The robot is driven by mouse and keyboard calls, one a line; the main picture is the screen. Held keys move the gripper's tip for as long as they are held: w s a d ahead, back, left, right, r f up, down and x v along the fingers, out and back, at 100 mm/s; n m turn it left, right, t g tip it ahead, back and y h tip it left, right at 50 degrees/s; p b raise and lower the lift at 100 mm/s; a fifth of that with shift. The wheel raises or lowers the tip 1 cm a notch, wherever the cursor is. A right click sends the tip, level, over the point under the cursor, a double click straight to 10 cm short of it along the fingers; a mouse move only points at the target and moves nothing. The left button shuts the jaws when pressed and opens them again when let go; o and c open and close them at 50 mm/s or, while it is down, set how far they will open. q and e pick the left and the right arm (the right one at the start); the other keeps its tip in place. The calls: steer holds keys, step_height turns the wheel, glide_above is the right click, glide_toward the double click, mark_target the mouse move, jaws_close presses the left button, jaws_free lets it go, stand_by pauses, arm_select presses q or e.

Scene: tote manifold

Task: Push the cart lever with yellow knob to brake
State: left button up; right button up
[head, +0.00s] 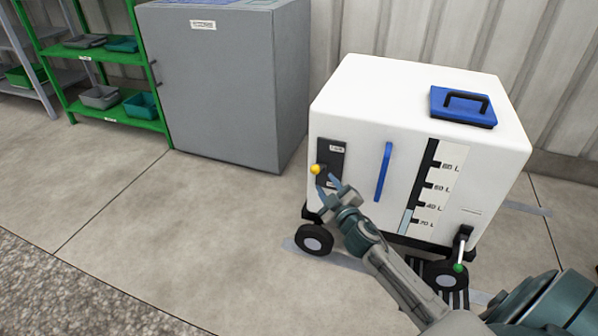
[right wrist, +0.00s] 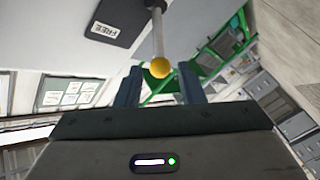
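The white cart (head: 358,115) stands on the floor in the head view. Its lever has a yellow knob (head: 315,169) and sits at a dark plate (head: 331,160) on the left of the cart's front. In the right wrist view the yellow knob (right wrist: 160,68) ends a grey rod, and the dark plate (right wrist: 107,20) carries a label reading FREE. My right gripper (head: 327,187) is just below and right of the knob in the head view. Its fingers (right wrist: 160,85) are apart, with the knob showing between their tips; contact cannot be told. My left gripper is not in view.
The cart has a blue handle (head: 384,171), a blue lid (head: 463,108), a level scale and a green-tipped lever (head: 459,262) at lower right. A grey cabinet (head: 215,85) and green shelves (head: 100,60) stand behind left. The floor at left is clear.

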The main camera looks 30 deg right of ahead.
steer(key=w+d, duration=0.1)
steer(key=w, duration=0.9)
steer(key=shift+d+p, duration=0.35)
steer(key=shift+d, duration=0.05)
steer(key=shift+w, duration=0.1)
jaws_close()
